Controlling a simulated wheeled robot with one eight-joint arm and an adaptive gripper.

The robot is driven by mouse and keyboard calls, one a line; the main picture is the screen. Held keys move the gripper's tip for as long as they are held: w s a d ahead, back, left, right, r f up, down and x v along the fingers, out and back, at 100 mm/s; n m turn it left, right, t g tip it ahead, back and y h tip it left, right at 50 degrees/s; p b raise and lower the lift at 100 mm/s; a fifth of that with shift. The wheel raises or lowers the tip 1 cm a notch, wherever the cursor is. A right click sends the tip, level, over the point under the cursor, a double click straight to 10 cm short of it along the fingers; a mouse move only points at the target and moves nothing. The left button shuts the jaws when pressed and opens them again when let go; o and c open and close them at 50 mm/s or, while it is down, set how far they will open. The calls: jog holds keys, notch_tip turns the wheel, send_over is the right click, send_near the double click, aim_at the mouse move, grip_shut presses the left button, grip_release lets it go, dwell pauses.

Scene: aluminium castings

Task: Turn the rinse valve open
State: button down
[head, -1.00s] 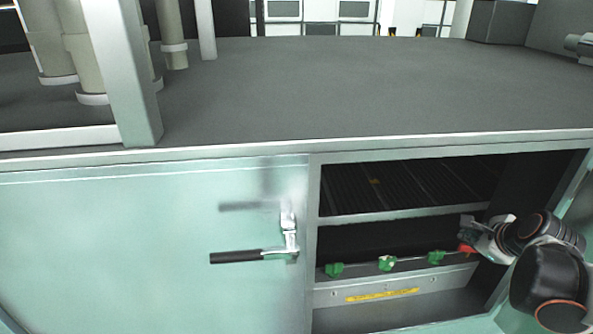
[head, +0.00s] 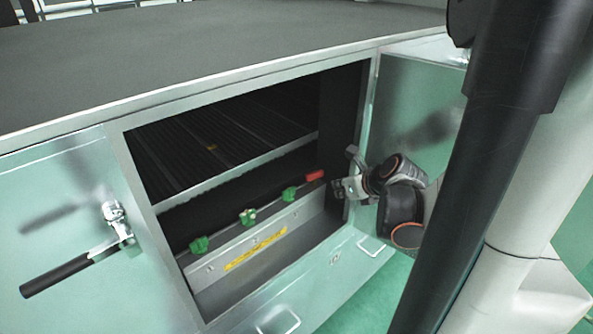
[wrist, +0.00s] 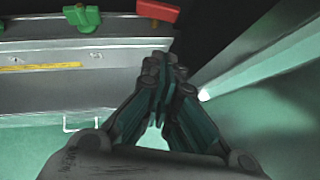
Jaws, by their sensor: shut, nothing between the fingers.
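A red valve handle (head: 314,175) sits at the right end of a row of valves inside the open cabinet. Green valve handles (head: 248,216) sit to its left on the same rail. In the wrist view the red handle (wrist: 158,11) is at the top edge and lies lengthwise along the rail, with a green handle (wrist: 82,17) to its left. No readable label shows which is the rinse valve. My gripper (wrist: 165,70) is shut and empty, just below the red handle in the wrist view. In the head view my gripper (head: 342,188) is just right of the red handle, seemingly apart from it.
A shelf edge (head: 240,165) runs above the valves. A yellow label strip (head: 255,248) is on the panel below. The open door (head: 415,110) stands right of my gripper. The closed left door has a black-gripped lever (head: 60,275).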

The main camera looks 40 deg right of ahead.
aim_at(314, 178)
jog(key=w+f, duration=0.1)
jog(key=w, duration=0.1)
jog(key=w+b, duration=0.1)
jog(key=w+d+f, duration=0.1)
jog(key=w, duration=0.1)
jog(key=shift+w+f+b, duration=0.3)
jog(key=shift+w+b, duration=0.05)
jog(key=shift+w+d, duration=0.1)
jog(key=shift+w, duration=0.4)
jog(key=shift+d, duration=0.1)
